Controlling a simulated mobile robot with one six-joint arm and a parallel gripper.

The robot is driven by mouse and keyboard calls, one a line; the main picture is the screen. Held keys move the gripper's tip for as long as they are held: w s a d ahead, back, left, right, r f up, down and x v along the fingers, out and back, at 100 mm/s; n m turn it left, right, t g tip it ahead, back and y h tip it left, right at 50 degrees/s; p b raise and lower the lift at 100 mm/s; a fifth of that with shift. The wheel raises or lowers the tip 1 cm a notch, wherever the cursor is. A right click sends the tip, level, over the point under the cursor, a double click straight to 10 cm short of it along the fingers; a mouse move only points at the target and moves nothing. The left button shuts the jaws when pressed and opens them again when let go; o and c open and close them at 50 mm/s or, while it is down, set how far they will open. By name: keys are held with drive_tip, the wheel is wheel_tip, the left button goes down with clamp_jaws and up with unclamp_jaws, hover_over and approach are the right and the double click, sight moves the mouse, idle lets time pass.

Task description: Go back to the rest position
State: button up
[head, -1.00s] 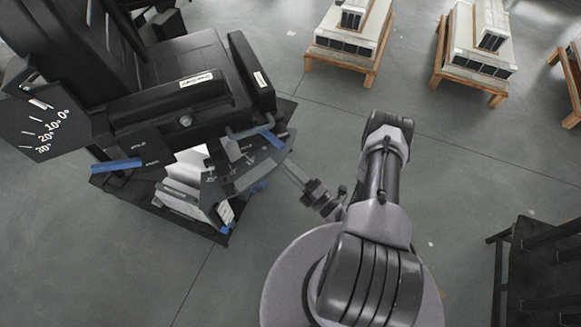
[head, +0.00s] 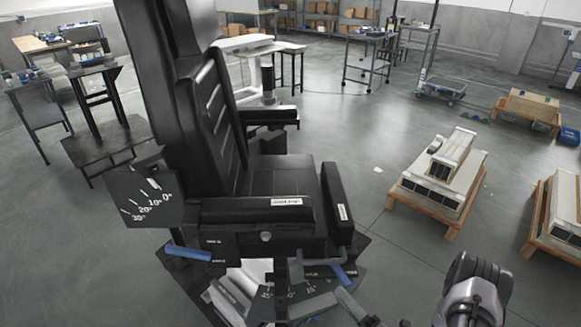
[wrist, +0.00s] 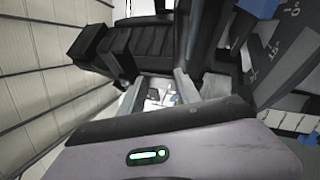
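My gripper (wrist: 157,97) shows in the wrist view, its two grey fingers apart with a gap between them and nothing held. Part of my arm (head: 474,292) stands at the bottom right of the head view; I cannot make out the fingertips there. A black padded chair (head: 270,185) fills the centre left of the head view, with an angle scale plate (head: 146,201) and blue-handled levers (head: 188,252). In the wrist view the chair (wrist: 150,50) lies beyond the fingers, tilted in the picture. I cannot tell how far the fingers are from it.
Pallets with grey blocks (head: 440,170) stand to the right of the chair. Work tables (head: 365,55) and a low cart (head: 440,88) are farther back. A dark stand (head: 98,100) is at the left. Open floor (head: 345,120) lies between the chair and the pallets.

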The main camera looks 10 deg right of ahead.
drive_tip(key=s+a+r+n+g+y, duration=0.1)
drive_tip(key=a+r+n+g+y, duration=0.75)
drive_tip(key=r+n, duration=0.65)
drive_tip(key=s+a+r+n+g+h, duration=0.6)
drive_tip(key=s+r+n+g, duration=0.15)
drive_tip(key=n+g, duration=0.25)
drive_tip(key=s+d+r+n+t+h, duration=0.4)
drive_tip(key=s+r+n+t+h, duration=0.3)
drive_tip(key=n+h, duration=0.4)
wheel_tip(320, 180, up, 2)
drive_tip(key=s+n, duration=0.1)
drive_tip(key=n, duration=0.3)
drive_tip(key=shift+d, duration=0.25)
drive_tip(key=shift+h, duration=0.25)
